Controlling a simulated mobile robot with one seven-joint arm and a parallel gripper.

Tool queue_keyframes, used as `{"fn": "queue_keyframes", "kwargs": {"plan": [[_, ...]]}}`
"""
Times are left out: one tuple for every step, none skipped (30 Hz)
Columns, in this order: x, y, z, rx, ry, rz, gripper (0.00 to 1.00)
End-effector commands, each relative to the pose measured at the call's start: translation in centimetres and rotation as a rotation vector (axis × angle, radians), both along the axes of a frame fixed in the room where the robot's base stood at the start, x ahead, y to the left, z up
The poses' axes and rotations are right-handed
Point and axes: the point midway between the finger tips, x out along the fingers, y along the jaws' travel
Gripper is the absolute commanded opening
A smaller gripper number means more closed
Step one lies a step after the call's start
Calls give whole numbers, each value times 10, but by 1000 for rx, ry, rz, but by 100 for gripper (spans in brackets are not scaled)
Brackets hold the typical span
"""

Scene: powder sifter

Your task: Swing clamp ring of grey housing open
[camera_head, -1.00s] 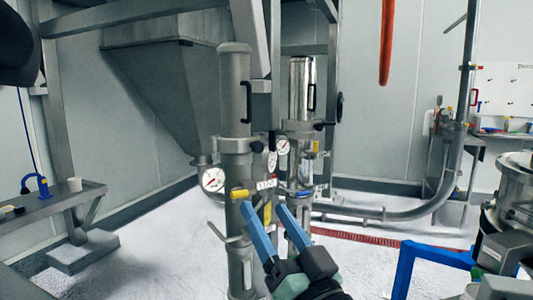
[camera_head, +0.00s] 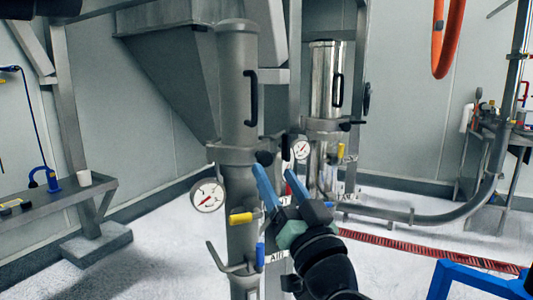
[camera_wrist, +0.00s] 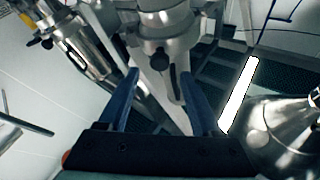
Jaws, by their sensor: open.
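The grey housing (camera_head: 238,85) is an upright matte cylinder with a black handle on its right side. Its clamp ring (camera_head: 228,154) sits around the lower end and looks closed. A dark knob (camera_head: 264,157) is on the ring's right side. My gripper (camera_head: 276,171) is open, with its blue fingertips just below and right of the knob. In the wrist view my gripper (camera_wrist: 159,76) has its fingers spread either side of a dark knob (camera_wrist: 157,60) below a ring-shaped fitting. Contact cannot be told.
A shiny steel housing (camera_head: 325,80) with its own clamp stands behind to the right. A pressure gauge (camera_head: 207,195) and a yellow-handled valve (camera_head: 240,218) are on the grey column under the ring. A bench (camera_head: 50,203) is at left. A blue frame (camera_head: 470,278) is at lower right.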

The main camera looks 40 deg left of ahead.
Motion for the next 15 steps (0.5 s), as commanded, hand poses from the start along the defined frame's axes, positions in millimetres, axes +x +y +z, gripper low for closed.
{"fn": "queue_keyframes", "kwargs": {"plan": [[4,10,6,1,0,2,66],[7,15,9,2,-1,3,66],[11,21,11,1,1,2,66],[13,25,13,1,1,2,66],[15,29,15,1,0,2,66],[18,34,16,1,0,1,66],[20,37,18,1,-1,1,66],[21,40,19,1,0,1,66],[23,43,20,0,1,0,66],[24,45,21,0,0,0,66],[25,46,21,0,0,0,66],[26,48,22,0,0,-1,66],[27,49,22,0,0,-1,66],[27,50,22,0,0,-1,66],[28,50,22,0,0,-1,66]]}}
